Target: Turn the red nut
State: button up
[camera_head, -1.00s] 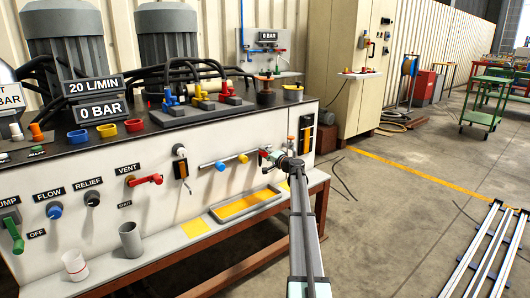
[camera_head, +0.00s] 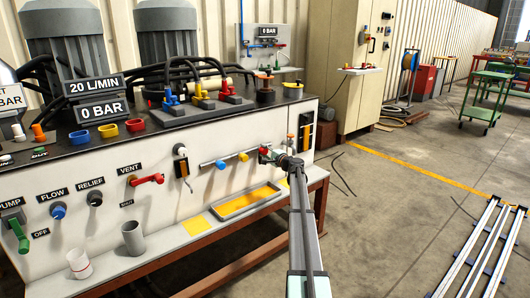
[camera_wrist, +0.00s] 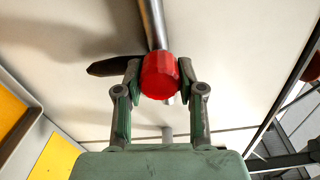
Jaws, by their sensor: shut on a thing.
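The red nut (camera_wrist: 160,76) sits at the near end of a grey metal pipe (camera_wrist: 153,22) in the wrist view. My gripper (camera_wrist: 160,82) has its two green fingers on either side of the nut, shut on it. There the nut is mostly hidden by my gripper, with only a little red showing.
A tray with a yellow bottom (camera_head: 219,213) lies on the ledge below my gripper. A grey cup (camera_head: 133,238) and a white cup (camera_head: 79,264) stand on the ledge further left. The red vent lever (camera_head: 152,179) sticks out left of the pipe.

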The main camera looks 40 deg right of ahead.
jog(key=shift+w, duration=0.1)
jog(key=o, duration=1.1)
jog(key=shift+o, duration=0.2)
jog(key=s, duration=1.2)
jog(key=shift+d, duration=0.1)
